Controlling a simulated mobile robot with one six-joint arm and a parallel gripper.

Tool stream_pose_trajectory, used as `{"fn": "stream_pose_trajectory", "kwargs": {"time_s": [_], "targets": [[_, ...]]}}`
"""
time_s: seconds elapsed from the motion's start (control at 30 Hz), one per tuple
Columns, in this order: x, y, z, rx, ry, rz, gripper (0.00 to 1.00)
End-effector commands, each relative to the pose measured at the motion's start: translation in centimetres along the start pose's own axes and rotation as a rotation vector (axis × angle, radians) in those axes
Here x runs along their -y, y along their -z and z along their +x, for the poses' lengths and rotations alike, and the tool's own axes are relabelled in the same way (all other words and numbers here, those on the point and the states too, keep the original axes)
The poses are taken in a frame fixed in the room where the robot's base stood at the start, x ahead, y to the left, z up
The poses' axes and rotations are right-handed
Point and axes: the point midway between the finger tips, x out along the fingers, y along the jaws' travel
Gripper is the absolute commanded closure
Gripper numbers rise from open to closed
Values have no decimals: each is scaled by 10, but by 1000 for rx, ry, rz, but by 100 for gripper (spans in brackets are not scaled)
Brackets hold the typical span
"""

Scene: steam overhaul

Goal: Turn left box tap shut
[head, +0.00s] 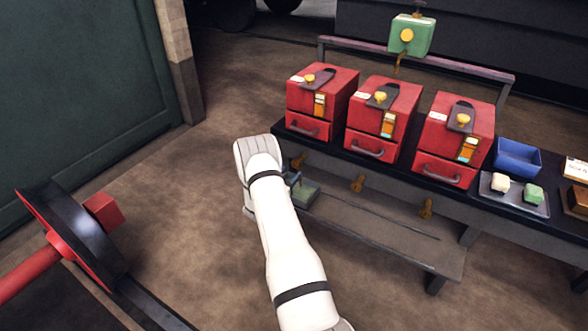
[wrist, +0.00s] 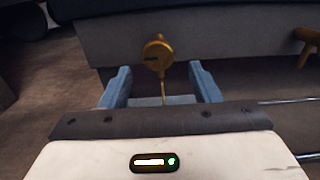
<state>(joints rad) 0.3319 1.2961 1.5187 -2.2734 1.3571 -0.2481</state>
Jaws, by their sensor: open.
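The left box tap (head: 299,161) is a brass tap on the bench front below the leftmost red box (head: 322,98). In the wrist view the tap (wrist: 157,52) shows a round brass body with a dark slot and a thin brass part hanging down from it. My gripper (wrist: 161,78) is open, with its two blue fingers to either side of that hanging part and the round body just beyond the fingertips. I see no contact. In the head view my gripper (head: 293,179) is just below the tap, partly hidden by my white arm.
Two more red boxes (head: 382,120) (head: 453,138) stand along the bench, with brass taps (head: 357,184) (head: 427,208) below them. A grey-green block (head: 304,194) sits on the lower shelf (head: 390,240) near my gripper. A red-hubbed wheel (head: 70,240) stands at left. Floor between is clear.

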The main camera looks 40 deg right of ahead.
Motion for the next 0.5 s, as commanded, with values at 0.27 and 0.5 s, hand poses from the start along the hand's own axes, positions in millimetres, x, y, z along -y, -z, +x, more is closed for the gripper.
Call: {"fn": "stream_pose_trajectory", "kwargs": {"time_s": [0.27,0.5], "targets": [[2,1,45,-1,4,1,43],[1,0,60,-2,2,0,43]]}}
